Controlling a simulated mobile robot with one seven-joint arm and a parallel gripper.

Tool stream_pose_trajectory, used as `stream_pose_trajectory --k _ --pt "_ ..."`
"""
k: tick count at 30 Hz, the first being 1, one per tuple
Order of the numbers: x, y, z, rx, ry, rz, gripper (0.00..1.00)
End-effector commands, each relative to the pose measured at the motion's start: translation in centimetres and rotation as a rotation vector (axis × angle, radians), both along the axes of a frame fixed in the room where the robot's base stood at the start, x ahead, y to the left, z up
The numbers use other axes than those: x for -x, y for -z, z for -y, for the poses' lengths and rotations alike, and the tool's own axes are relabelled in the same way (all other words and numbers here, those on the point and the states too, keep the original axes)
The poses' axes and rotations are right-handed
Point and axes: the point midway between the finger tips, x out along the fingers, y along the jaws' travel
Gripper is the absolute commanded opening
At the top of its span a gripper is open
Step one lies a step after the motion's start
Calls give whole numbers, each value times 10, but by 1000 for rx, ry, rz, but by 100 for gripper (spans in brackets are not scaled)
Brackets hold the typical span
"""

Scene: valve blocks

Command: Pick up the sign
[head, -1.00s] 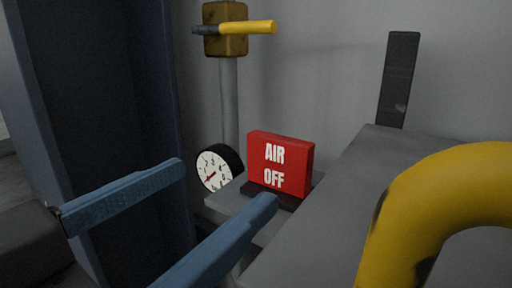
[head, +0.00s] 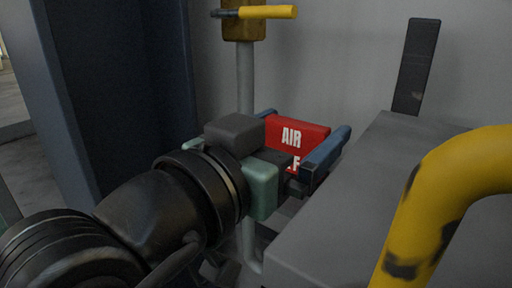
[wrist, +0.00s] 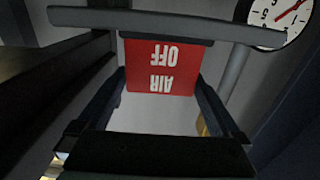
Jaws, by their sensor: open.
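The sign is a red block with white "AIR OFF" lettering. It shows in the head view (head: 305,132), partly covered by my gripper, and upside down in the wrist view (wrist: 160,68). My gripper (head: 308,121) is open, with one blue finger on each side of the sign. In the wrist view the finger ends (wrist: 162,80) lie close to the sign's two side edges; I cannot tell whether they touch it. The sign's base is hidden in the head view.
A grey block (head: 385,190) and a thick yellow pipe (head: 425,210) stand to the right. A yellow-handled valve (head: 265,12) tops a vertical pipe (head: 245,80) behind. A round gauge (wrist: 280,12) is beside the sign. A dark blue column (head: 120,90) stands left.

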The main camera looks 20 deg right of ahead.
Motion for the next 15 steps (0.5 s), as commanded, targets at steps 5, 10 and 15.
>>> stream_pose_trajectory --k 5,10,15 --pt "-2 0 2 1 -2 1 100" --pt "-2 0 2 1 -2 1 86" --pt "-2 0 2 1 -1 1 55"
